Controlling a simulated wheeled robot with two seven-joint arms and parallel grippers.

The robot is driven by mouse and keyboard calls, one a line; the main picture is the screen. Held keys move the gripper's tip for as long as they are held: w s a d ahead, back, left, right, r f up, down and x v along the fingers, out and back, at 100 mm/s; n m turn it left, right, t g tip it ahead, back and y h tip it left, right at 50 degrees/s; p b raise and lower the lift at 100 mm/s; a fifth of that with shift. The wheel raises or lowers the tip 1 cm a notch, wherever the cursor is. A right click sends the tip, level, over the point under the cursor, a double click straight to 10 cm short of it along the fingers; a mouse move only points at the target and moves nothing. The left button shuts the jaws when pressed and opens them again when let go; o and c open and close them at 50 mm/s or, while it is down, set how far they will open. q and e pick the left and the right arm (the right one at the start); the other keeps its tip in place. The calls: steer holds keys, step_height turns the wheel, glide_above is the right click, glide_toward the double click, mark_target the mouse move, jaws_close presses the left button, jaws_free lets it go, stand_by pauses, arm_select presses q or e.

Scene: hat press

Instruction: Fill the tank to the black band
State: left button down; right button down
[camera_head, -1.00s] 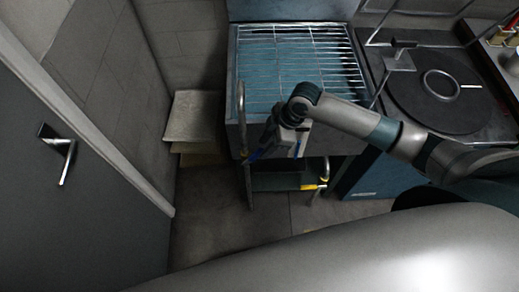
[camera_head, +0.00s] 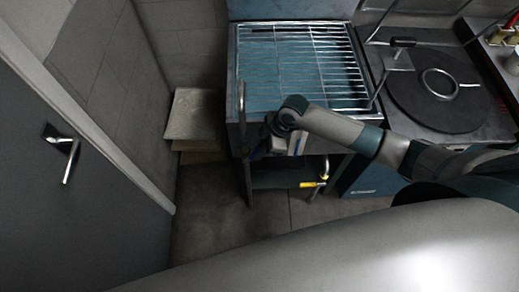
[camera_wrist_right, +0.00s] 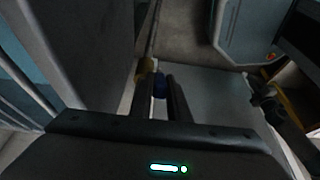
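The steel tank (camera_head: 240,60) stands at centre in the head view, with a wire rack (camera_head: 300,50) over its top. Its inside looks blue-teal; I cannot make out a black band or a water level. My right gripper (camera_head: 285,146) is low at the tank's front, partly hidden by its wrist. In the right wrist view its two dark fingers (camera_wrist_right: 170,92) are close together, beside a small blue handle (camera_wrist_right: 160,84) and a brass fitting (camera_wrist_right: 145,71). I cannot tell whether they grip the handle. A yellow-handled valve (camera_head: 313,184) sits under the tank. My left gripper is out of view.
A round dark press plate (camera_head: 415,115) with a metal ring is right of the tank. A grey door (camera_head: 90,190) stands at left. Stacked boards (camera_head: 192,115) lie by the wall left of the tank. The floor (camera_head: 220,215) in front is clear.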

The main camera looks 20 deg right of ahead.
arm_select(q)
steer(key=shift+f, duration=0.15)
arm_select(e)
steer(key=shift+f, duration=0.1)
